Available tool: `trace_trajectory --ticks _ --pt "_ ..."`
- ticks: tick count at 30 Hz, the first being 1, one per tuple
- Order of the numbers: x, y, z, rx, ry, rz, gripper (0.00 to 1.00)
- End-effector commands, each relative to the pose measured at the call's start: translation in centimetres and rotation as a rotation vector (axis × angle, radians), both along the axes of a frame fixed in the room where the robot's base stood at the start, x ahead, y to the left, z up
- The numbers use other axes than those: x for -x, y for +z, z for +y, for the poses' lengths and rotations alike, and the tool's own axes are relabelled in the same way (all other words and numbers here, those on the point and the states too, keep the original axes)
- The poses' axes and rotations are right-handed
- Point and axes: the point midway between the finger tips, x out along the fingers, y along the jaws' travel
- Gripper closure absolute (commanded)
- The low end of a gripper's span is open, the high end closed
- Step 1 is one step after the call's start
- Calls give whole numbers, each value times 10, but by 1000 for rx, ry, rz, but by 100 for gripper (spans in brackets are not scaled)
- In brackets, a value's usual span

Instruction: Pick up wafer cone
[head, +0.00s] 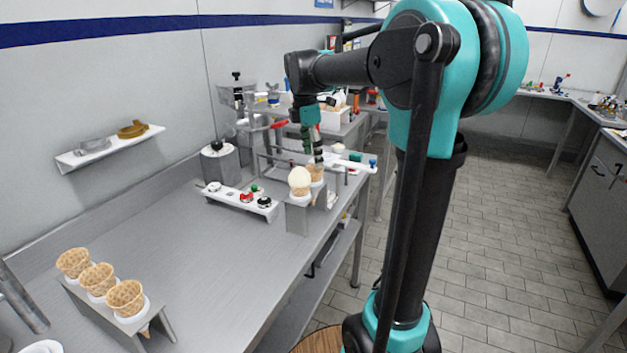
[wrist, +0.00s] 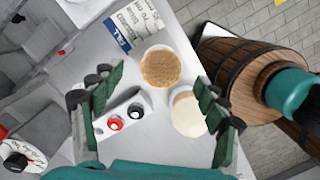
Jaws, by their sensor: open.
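In the head view my gripper (head: 314,150) points down above a metal stand (head: 300,218) at the table's right edge. The stand holds a cone with a cream-coloured scoop (head: 299,180) and a tan wafer cone (head: 317,173), partly hidden behind it. In the wrist view the open fingers of my gripper (wrist: 159,80) spread wide, with the wafer cone's round tan top (wrist: 162,67) between and beyond the tips. The pale scoop (wrist: 188,115) shows near the right finger. Neither cone looks touched. More wafer cones (head: 98,279) stand in a rack at lower left.
A white strip with red, green and black knobs (head: 241,200) lies left of the stand. Clamps and metal equipment crowd the table behind it. A wooden barrel (wrist: 240,65) stands on the floor beside the table. The table's middle is clear.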

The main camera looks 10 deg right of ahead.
Motion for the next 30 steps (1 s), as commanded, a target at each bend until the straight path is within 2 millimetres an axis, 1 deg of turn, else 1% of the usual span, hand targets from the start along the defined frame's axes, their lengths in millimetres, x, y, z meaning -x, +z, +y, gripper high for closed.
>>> trace_trajectory --ticks 4,9,12,15,21,22,23,30 --pt "1 -11 0 0 0 0 26" --pt "2 -37 0 0 -1 0 26" --pt "2 -47 -2 0 -1 0 26" --pt "2 -52 -2 0 -1 -1 26" --pt "2 -53 -2 0 0 -1 26" --pt "2 -53 -2 0 0 -1 27" --pt "2 -53 -2 0 0 -1 31" --pt "2 -53 -2 0 0 -1 60"
